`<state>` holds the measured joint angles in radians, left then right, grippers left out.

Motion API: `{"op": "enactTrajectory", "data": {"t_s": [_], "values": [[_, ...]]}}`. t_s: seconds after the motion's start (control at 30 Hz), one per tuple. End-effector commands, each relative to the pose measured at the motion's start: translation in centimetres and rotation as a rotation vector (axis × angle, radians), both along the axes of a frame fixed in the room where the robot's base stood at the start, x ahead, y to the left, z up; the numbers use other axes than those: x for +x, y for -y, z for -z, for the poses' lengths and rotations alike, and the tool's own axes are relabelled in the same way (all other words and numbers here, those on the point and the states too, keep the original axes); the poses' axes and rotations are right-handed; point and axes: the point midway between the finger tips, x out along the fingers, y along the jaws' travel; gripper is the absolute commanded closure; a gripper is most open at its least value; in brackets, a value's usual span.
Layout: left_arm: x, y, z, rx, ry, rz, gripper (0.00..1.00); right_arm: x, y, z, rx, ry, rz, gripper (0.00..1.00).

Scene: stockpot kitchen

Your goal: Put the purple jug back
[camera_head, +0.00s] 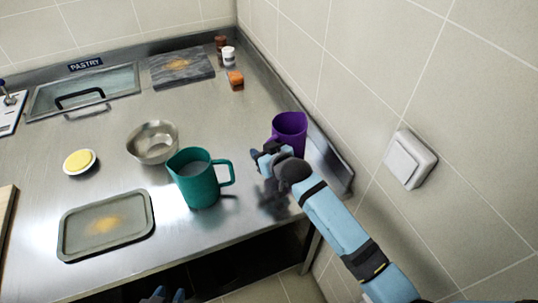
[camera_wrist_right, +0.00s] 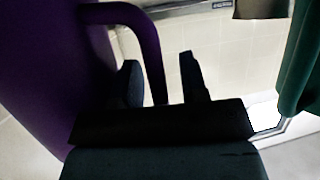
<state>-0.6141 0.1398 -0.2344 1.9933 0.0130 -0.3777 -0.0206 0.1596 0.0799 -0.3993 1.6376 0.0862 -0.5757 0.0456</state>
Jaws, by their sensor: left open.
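The purple jug (camera_head: 290,130) stands upright on the steel counter by the right wall, partly hidden by my right gripper (camera_head: 264,153). In the right wrist view, the purple jug's body (camera_wrist_right: 75,60) fills the left side. Its handle runs between the two fingers of my right gripper (camera_wrist_right: 163,78), one on each side. The fingers look apart, with small gaps to the handle. My left gripper (camera_head: 168,295) shows only its tips at the bottom edge of the head view, apart and empty, below the counter's front edge.
A teal jug (camera_head: 198,183) stands left of my right gripper, its handle toward it. A metal bowl (camera_head: 153,142), yellow-topped dish (camera_head: 80,162) and tray (camera_head: 106,225) lie further left.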

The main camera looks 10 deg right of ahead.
Motion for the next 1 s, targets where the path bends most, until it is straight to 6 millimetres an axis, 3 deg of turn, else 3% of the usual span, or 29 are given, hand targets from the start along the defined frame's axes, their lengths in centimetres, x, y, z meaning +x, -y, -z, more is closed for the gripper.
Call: {"op": "enactTrajectory", "data": {"t_s": [0.53,0.7,1.0], "values": [[0.0,0.1,0.4,-0.001,0.001,0.001,0.57,-8.7,3.5,-3.7,0.0,-0.001,0.0,0.6],[0.0,0.1,0.5,-0.001,0.001,0.001,0.57,-10.0,4.0,-4.4,0.0,0.001,0.0,0.6],[0.0,0.1,0.5,-0.001,0.001,0.001,0.57,-10.2,4.1,-4.6,0.0,0.0,0.0,0.6]]}}
